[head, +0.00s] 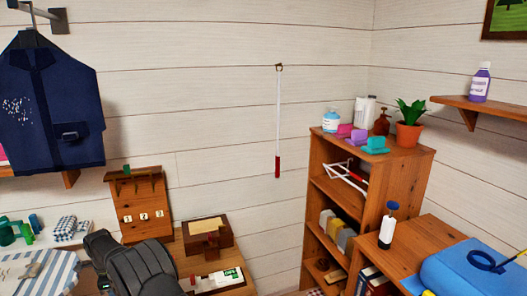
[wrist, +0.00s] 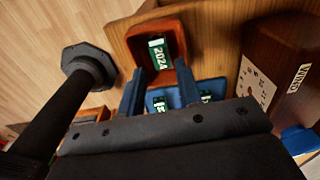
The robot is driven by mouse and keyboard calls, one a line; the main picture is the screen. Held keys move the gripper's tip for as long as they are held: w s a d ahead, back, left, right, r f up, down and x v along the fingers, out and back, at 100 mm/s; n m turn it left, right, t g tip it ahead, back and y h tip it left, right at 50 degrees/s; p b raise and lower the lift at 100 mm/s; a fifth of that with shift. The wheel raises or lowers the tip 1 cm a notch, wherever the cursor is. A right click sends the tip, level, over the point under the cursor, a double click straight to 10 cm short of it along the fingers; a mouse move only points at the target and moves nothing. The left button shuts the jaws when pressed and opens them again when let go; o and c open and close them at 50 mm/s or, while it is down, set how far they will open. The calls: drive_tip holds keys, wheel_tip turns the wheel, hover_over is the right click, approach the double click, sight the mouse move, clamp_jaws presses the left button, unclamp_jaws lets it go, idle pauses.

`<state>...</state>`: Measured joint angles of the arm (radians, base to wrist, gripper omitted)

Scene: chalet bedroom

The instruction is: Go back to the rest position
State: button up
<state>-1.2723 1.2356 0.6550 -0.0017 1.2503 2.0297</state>
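My gripper (wrist: 159,92) shows in the wrist view, with its two blue fingers apart and nothing visible held between them. Beyond the fingertips is an orange-brown tray (wrist: 181,50) with a green label reading 2024. A blue piece with small green labels (wrist: 207,96) lies lower, partly hidden behind the fingers and gripper body. I cannot tell whether the fingers touch anything. In the head view my dark arm reaches in at the lower left; the fingertips are not visible there.
In the wrist view a dark wooden box (wrist: 262,65) stands at right. In the head view a small wooden desk (head: 184,259) carries a box (head: 207,234) near my arm. A hook board (head: 141,204) stands behind, and a wooden shelf unit (head: 322,180) at right.

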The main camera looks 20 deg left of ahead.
wheel_tip(320, 180, down, 4)
drive_tip(key=shift+r, duration=0.1)
wheel_tip(320, 180, up, 5)
drive_tip(key=shift+r, duration=0.1)
drive_tip(key=w+d+r+n, duration=0.1)
drive_tip(key=w+d+r, duration=0.3)
drive_tip(key=w+d, duration=0.7)
drive_tip(key=w+d+r, duration=0.5)
drive_tip(key=w+d, duration=0.6)
drive_tip(key=w+d+n, duration=0.1)
drive_tip(key=w+d, duration=0.3)
drive_tip(key=d, duration=0.5)
drive_tip(key=w+d+r, duration=0.1)
drive_tip(key=w+d, duration=0.3)
drive_tip(key=d, duration=0.6)
drive_tip(key=w+d+r+n, duration=0.1)
drive_tip(key=w+d, duration=0.4)
drive_tip(key=d, duration=0.4)
drive_tip(key=shift+d+r+n, duration=0.2)
drive_tip(key=shift+d+n, duration=0.1)
